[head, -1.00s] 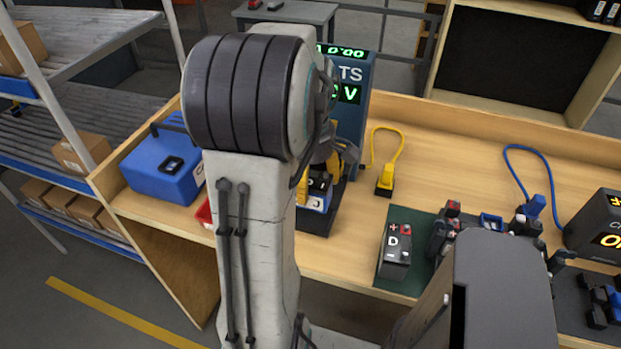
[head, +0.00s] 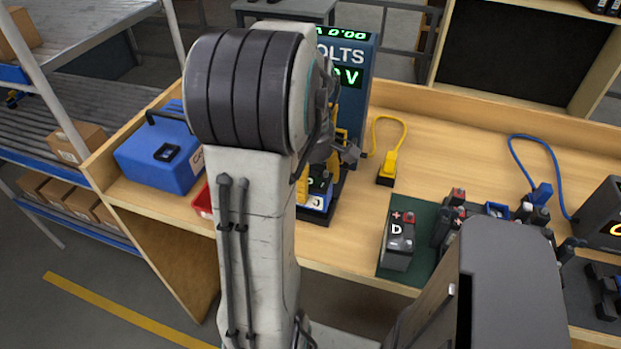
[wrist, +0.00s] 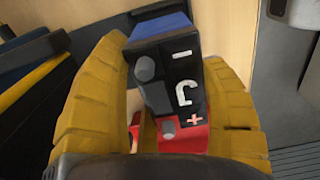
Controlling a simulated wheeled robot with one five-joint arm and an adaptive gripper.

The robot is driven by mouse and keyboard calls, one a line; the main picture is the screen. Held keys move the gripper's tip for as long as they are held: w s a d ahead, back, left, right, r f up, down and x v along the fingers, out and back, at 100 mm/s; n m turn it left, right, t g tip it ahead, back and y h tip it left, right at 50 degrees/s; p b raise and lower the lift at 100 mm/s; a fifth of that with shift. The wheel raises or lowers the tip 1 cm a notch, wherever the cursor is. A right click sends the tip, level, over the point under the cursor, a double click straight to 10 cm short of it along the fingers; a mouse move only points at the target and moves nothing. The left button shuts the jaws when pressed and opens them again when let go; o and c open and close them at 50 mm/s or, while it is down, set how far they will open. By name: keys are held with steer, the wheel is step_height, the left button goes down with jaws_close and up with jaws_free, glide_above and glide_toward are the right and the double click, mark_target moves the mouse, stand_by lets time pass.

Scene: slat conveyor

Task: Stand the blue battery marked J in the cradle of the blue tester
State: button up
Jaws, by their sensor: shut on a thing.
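The battery marked J (wrist: 183,85) shows in the wrist view between the yellow fingers of my gripper (wrist: 165,65). Its top is black with a white J, minus and plus signs, a red corner and a blue strip at the far end. My gripper is shut on it. In the head view the blue tester (head: 352,105) stands behind my arm with a lit green display. The battery's blue front (head: 316,203) shows low in front of the tester, by its dark base. My arm hides much of the cradle, so I cannot tell whether the battery is seated.
A yellow plug (head: 387,170) on a cable stands right of the tester. A grey battery marked D (head: 398,245) stands on a green mat (head: 425,262), beside several others. A blue box (head: 158,160) and a red bin (head: 203,200) are at the left.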

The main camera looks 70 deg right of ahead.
steer(key=shift+f+b, duration=1.15)
steer(key=shift+f, duration=0.25)
steer(key=o, duration=1.4)
step_height(320, 180, up, 12)
stand_by(0.5)
